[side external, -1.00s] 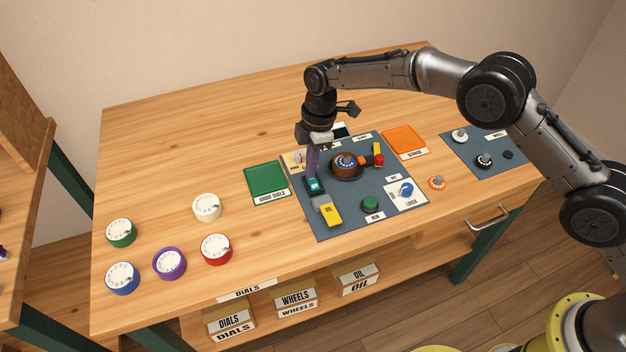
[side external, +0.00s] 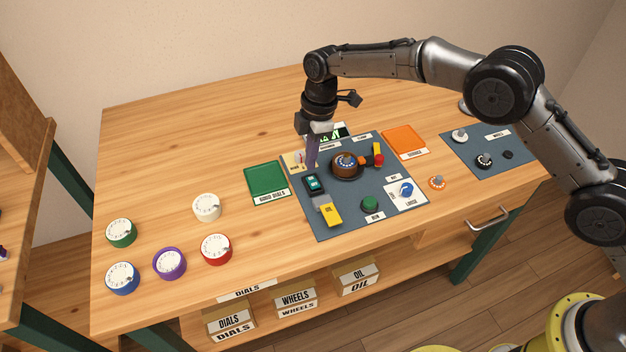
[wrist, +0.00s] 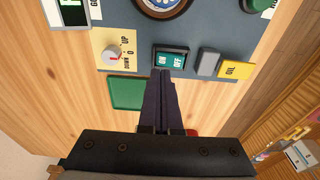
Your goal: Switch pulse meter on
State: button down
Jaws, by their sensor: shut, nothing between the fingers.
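The teal rocker switch (side external: 313,183), marked ON and OFF in the wrist view (wrist: 169,59), sits in a dark housing on the grey-blue mat. A dark display box (side external: 328,132) stands at the mat's back edge, partly behind my gripper, with bright green marks on its screen. In the wrist view a green character shows on the display (wrist: 70,13) at the upper left. My gripper (side external: 311,165) is shut and empty, its fingertips above and just behind the switch, apart from it. The fingertips (wrist: 163,72) overlap the switch's lower edge in the wrist view.
Several loose dials lie on the left; the back left tabletop is clear.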

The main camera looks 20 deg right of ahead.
jog(key=shift+r, duration=1.95)
jog(key=shift+d, duration=0.1)
notch_tip(320, 180, up, 8)
jog(key=r+t, duration=0.1)
send_over(312, 177)
jog(key=w+d, duration=0.2)
jog(key=d, duration=0.1)
jog(key=s+d+r+m+t, duration=0.2)
jog(key=s+d+r, duration=0.45)
jog(key=r, duration=0.25)
jog(key=s+d+r+m+t, duration=0.1)
jog(key=s+d+r+m, duration=0.1)
jog(key=s+d+r, duration=0.5)
jog(key=s+d+r+m+t, duration=0.1)
jog(key=s+d+r+m, duration=0.15)
jog(key=s+d, duration=0.35)
jog(key=s+d+r+m+t, duration=0.1)
jog(key=s+d+m, duration=0.25)
jog(key=s, duration=0.45)
jog(key=s+d+f+m+h, duration=0.1)
jog(key=s+d+f+m, duration=0.2)
jog(key=s+f+m, duration=0.5)
jog(key=s+f, duration=0.4)
jog(key=shift+s, duration=0.2)
